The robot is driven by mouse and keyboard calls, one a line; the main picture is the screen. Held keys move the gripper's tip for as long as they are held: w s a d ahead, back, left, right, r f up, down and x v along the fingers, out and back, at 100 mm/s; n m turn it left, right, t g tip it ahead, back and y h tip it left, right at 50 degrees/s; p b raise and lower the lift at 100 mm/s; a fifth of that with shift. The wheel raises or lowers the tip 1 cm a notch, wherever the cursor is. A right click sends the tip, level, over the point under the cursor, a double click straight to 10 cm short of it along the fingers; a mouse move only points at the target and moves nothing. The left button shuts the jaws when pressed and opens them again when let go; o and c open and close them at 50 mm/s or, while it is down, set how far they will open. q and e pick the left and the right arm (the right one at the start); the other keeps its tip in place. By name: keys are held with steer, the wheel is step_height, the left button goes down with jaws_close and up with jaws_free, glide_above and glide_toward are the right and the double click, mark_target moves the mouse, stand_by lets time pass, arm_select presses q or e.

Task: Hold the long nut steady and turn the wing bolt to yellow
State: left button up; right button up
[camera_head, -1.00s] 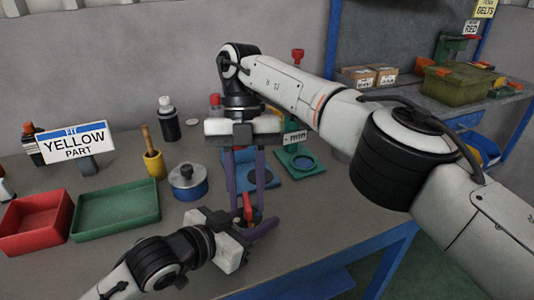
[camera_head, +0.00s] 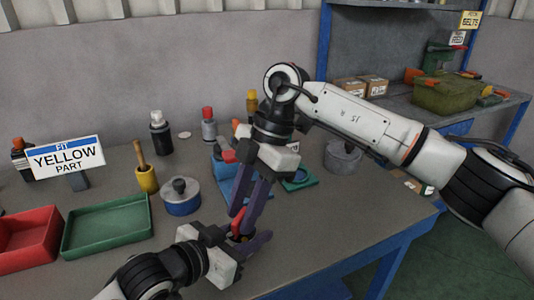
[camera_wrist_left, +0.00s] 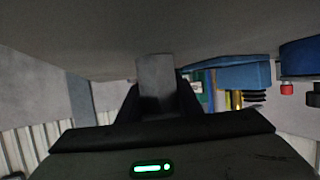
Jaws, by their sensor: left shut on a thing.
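My left gripper (camera_head: 246,244) is low at the front of the bench. It is shut on a grey block-like piece (camera_wrist_left: 155,80), seen between its dark fingers in the left wrist view; I take this to be the long nut. A small red part (camera_head: 238,223), likely the wing bolt, shows just above the left fingers. My right gripper (camera_head: 243,222) reaches down from above, its purple fingers tilted. Its fingertips are on either side of the red part; whether they grip it I cannot tell. The fingers hide most of the nut and bolt in the head view.
A sign reading "YELLOW PART" (camera_head: 65,157) stands at the left, behind a red tray (camera_head: 28,240) and a green tray (camera_head: 107,226). A yellow cup (camera_head: 147,180), a blue pot (camera_head: 182,204) and several bottles stand behind. The front right benchtop (camera_head: 340,235) is clear.

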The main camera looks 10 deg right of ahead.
steer(key=shift+s+m+t, duration=0.1)
steer(key=shift+m+t, duration=0.3)
steer(key=shift+m, duration=0.7)
steer(key=v, duration=1.2)
steer(key=shift+d, duration=0.2)
steer(key=o, duration=0.5)
steer(key=shift+o, duration=0.2)
steer(key=s+a+n+t+h, duration=0.15)
steer(key=s+n+t, duration=0.3)
steer(key=n, duration=1.95)
steer(key=shift+y, duration=0.35)
steer(key=x, duration=1.1)
steer(key=shift+s+a+f, duration=0.1)
steer(key=shift+s+f, duration=0.15)
steer(key=shift+f, duration=0.05)
